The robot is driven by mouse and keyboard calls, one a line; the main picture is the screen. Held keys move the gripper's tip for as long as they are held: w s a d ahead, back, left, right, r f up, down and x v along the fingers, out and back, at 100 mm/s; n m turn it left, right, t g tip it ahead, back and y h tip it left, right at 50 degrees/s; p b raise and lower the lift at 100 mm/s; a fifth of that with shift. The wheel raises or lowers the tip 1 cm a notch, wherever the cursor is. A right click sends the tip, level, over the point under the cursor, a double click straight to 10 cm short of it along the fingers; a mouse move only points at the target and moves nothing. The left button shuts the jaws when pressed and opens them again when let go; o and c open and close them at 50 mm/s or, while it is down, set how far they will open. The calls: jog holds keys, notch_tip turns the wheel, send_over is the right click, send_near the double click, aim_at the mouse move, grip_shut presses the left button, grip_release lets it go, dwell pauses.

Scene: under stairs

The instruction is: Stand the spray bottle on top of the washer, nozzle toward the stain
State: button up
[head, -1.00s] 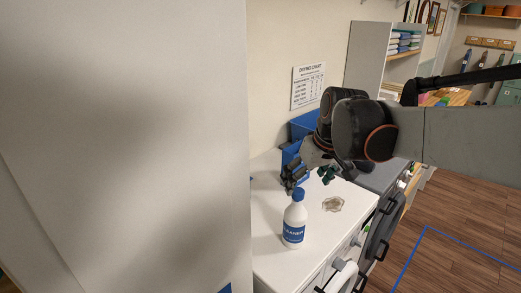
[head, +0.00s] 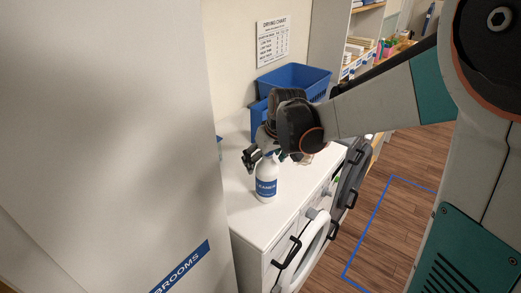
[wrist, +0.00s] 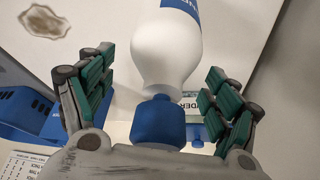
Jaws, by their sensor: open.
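The white bottle with a blue label (head: 266,186) stands upright on the white washer top (head: 238,208), near its front edge. Its blue cap (wrist: 158,124) shows in the wrist view; I cannot make out which way a nozzle points. My gripper (head: 267,157) is open at the top of the bottle. In the wrist view its green-padded fingers (wrist: 160,80) lie on both sides of the cap and shoulder, with gaps on each side. The brown stain (wrist: 45,21) is on the white surface beside the bottle; my gripper partly hides it in the head view.
A blue basket (head: 300,82) stands behind my gripper near the wall. A tall pale cabinet (head: 120,130) rises close on the left. Black handles (head: 290,252) stick out from the washer fronts. The wooden floor (head: 385,222) at right is clear.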

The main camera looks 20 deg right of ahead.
jog(key=c, duration=1.6)
jog(key=m, duration=0.2)
jog(key=m+h, duration=0.1)
jog(key=m+h+b, duration=0.1)
jog(key=m, duration=0.1)
jog(key=shift+d+m, duration=0.3)
jog(key=m, duration=0.1)
jog(key=m+h, duration=0.1)
jog(key=m, duration=0.2)
jog(key=shift+s+d+m+g+h+b, duration=0.15)
jog(key=shift+d+m+g+h+b, duration=0.15)
jog(key=shift+m+h+b, duration=0.1)
jog(key=m, duration=0.1)
jog(key=m+g+h, duration=0.1)
jog(key=m, duration=0.3)
jog(key=shift+s+d+f+g+b, duration=0.1)
jog(key=shift+s+d+g+b, duration=0.15)
jog(key=shift+g+b, duration=0.15)
jog(key=m, duration=0.2)
jog(key=m+g, duration=0.1)
jog(key=m, duration=0.1)
jog(key=m+g, duration=0.1)
jog(key=m, duration=0.1)
jog(key=shift+s+d+h+b, duration=0.1)
jog(key=shift+s+h+b, duration=0.3)
jog(key=o, duration=1.6)
